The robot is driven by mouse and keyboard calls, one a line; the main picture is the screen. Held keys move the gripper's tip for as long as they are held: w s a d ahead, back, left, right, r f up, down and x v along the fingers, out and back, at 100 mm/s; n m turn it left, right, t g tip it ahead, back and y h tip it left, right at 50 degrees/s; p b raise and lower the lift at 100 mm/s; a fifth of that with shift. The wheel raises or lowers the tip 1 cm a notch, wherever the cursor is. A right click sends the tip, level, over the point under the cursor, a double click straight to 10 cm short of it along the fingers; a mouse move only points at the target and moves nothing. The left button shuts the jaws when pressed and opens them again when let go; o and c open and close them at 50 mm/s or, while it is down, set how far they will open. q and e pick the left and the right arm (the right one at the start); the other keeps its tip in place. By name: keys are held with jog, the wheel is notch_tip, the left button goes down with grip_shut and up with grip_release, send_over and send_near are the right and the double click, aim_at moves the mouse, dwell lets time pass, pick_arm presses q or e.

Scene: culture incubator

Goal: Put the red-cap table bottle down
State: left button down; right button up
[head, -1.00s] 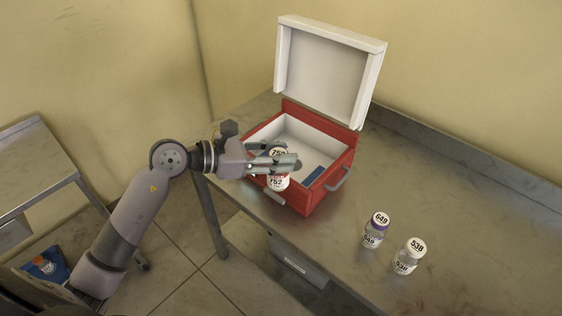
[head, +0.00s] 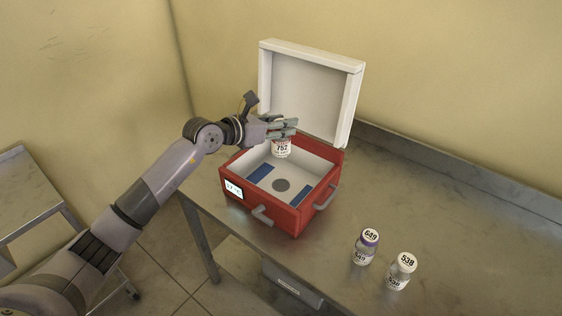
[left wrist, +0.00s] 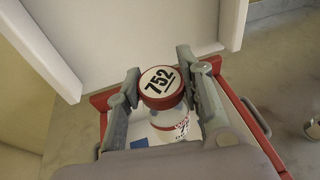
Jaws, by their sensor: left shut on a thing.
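The red-cap bottle (head: 282,148), labelled 752, is held in my left gripper (head: 284,129) above the back part of the open red box (head: 300,218). In the left wrist view the bottle's red-rimmed cap (left wrist: 162,84) sits between the two fingers of my left gripper (left wrist: 160,92), which is shut on it. The bottle looks upright. In the head view the fingers hide its cap. The box has a white inside with blue pads (head: 259,172) and a grey disc (head: 281,185) on its floor. My right gripper is not in view.
The box's white lid (head: 305,95) stands open behind the bottle. A purple-cap bottle (head: 365,247) labelled 649 and a white-cap bottle (head: 400,271) labelled 538 stand on the metal table (head: 440,225) at right. The table's right side is otherwise clear.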

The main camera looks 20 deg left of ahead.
aim_at(274, 148)
pick_arm(q)
notch_tip(274, 148, down, 8)
jog(key=shift+r, duration=0.15)
jog(key=shift+f+b, duration=0.35)
jog(key=shift+f, duration=2.15)
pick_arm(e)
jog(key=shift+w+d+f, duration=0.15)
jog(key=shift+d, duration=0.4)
